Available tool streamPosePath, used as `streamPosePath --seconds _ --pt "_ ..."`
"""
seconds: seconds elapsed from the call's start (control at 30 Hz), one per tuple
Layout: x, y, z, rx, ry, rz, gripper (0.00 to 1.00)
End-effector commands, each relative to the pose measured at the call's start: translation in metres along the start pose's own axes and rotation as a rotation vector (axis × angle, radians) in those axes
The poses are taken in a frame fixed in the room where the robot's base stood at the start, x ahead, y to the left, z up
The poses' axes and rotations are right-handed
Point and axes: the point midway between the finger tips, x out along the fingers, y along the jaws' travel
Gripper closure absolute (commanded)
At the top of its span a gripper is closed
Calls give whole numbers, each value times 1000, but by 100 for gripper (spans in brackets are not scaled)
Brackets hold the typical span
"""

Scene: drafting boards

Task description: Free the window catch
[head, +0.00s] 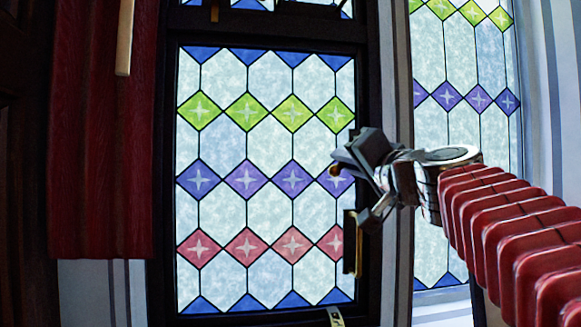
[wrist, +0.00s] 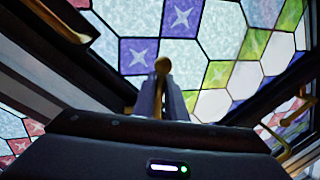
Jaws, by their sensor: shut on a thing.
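The tall leaded window (head: 246,140) stands shut or nearly so in its dark frame. My gripper (head: 342,168) reaches in from the right and is at the window's right edge, about level with the purple diamonds. In the wrist view my gripper's fingers (wrist: 168,98) are closed together around a brass piece with a round knob (wrist: 162,66), which appears to be the window catch. The knob sticks out past the fingertips; the rest of the catch is hidden by my gripper. In the head view only a small brass tip shows beside the fingers.
An upright brass fitting (head: 350,242) sits on the window's right frame below my gripper. A red curtain (head: 100,150) hangs at left, with a pale rod (head: 125,38) before it. Another stained-glass window (head: 465,150) is at right. A brass hook (wrist: 290,135) shows in the wrist view.

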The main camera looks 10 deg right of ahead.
Motion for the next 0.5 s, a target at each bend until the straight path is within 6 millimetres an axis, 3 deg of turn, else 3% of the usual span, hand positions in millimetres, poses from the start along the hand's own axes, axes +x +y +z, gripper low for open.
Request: streamPosePath --seconds 0.5 --pt "4 -18 -3 340 69 2 100"
